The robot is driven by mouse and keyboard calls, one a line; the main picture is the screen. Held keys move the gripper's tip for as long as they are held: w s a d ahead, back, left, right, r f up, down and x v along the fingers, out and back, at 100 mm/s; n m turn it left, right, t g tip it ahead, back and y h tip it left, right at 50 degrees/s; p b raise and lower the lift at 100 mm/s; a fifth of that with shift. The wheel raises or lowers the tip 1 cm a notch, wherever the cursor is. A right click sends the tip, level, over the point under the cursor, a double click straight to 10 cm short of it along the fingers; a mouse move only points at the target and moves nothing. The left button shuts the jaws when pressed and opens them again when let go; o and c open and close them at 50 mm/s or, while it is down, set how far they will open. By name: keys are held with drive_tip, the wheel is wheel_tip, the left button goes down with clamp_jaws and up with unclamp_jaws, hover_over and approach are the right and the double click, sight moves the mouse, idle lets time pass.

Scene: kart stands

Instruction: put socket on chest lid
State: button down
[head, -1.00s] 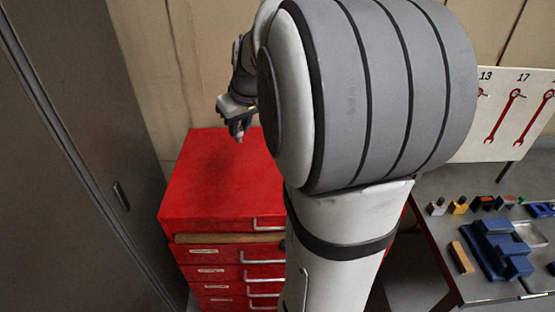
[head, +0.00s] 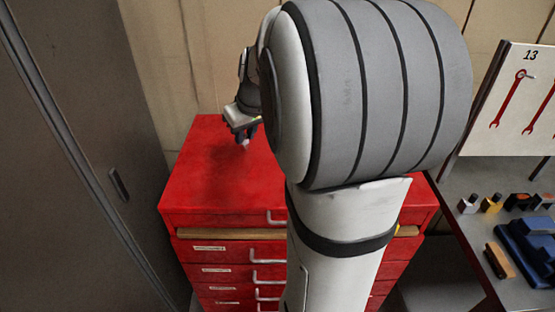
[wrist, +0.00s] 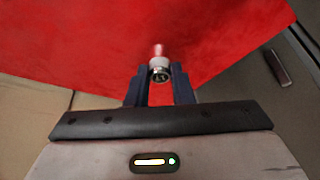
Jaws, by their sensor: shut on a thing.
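My gripper (head: 243,136) is above the back part of the red chest lid (head: 210,185), partly hidden by my own arm. In the wrist view, my gripper (wrist: 159,84) is shut on the socket (wrist: 159,68), a small silvery metal cylinder held between the two dark fingertips. The red chest lid (wrist: 110,40) fills much of the wrist view beyond the socket. The socket looks apart from the lid, but the exact gap is hard to tell. The lid is flat and its visible part is bare.
A tall grey cabinet (head: 70,170) stands close on the left of the chest. A workbench on the right carries a blue vise-like block (head: 528,245), a wooden-topped brush or block (head: 499,260) and several small items. A wrench board (head: 510,100) stands behind it.

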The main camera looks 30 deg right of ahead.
wheel_tip(320, 180, down, 8)
drive_tip(key=shift+f+p, duration=0.1)
drive_tip(key=shift+p, duration=0.3)
drive_tip(key=shift+f, duration=0.1)
drive_tip(key=c, duration=1.3)
unclamp_jaws()
drive_tip(key=shift+o, duration=0.2)
drive_tip(key=shift+s+r, duration=0.1)
drive_tip(key=shift+r, duration=0.4)
drive_tip(key=b+v, duration=0.1)
drive_tip(key=v, duration=1)
drive_tip(key=s+a+f, duration=0.2)
drive_tip(key=s+a, duration=0.5)
drive_tip(key=s+a+f+g, duration=0.1)
drive_tip(key=s+a+f, duration=0.2)
drive_tip(key=s+a, duration=0.4)
drive_tip(key=shift+s+f, duration=0.3)
drive_tip(key=shift+s, duration=0.15)
